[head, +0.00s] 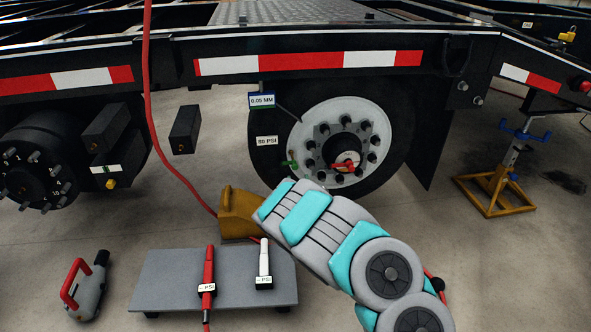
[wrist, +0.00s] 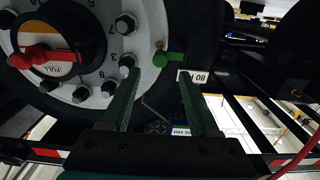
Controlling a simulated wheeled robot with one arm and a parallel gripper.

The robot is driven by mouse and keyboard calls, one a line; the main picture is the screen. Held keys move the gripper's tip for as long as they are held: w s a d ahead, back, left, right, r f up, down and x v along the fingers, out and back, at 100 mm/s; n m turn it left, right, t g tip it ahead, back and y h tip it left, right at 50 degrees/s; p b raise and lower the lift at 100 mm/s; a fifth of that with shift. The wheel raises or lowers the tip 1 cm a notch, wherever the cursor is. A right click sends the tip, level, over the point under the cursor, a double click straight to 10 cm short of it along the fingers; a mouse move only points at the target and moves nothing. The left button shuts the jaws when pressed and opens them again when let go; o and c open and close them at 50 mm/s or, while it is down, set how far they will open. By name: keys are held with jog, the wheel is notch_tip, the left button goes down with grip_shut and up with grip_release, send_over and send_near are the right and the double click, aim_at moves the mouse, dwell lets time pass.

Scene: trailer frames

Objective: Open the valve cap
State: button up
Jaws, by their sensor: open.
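The green valve cap (head: 290,160) sits at the left edge of the white wheel rim (head: 323,115). It also shows in the wrist view (wrist: 170,59), just ahead of the fingertips. My gripper (wrist: 158,78) is open, its two dark green fingers pointing toward the wheel. The cap lies beyond the gap between the fingertips, nearer the right finger in the picture, and nothing is visible between the fingers. In the head view the gripper itself cannot be made out past my arm.
A red handle (head: 346,166) crosses the hub, with several lug nuts around it. An "80 PSI" label (head: 267,141) is on the tire. A yellow block (head: 238,213) and a grey platform (head: 165,285) with red and white gauges stand in front. A red hose hangs at left.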

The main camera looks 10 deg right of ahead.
aim_at(295, 168)
jog(key=shift+w, duration=3.3)
jog(key=shift+c, duration=0.4)
grip_shut()
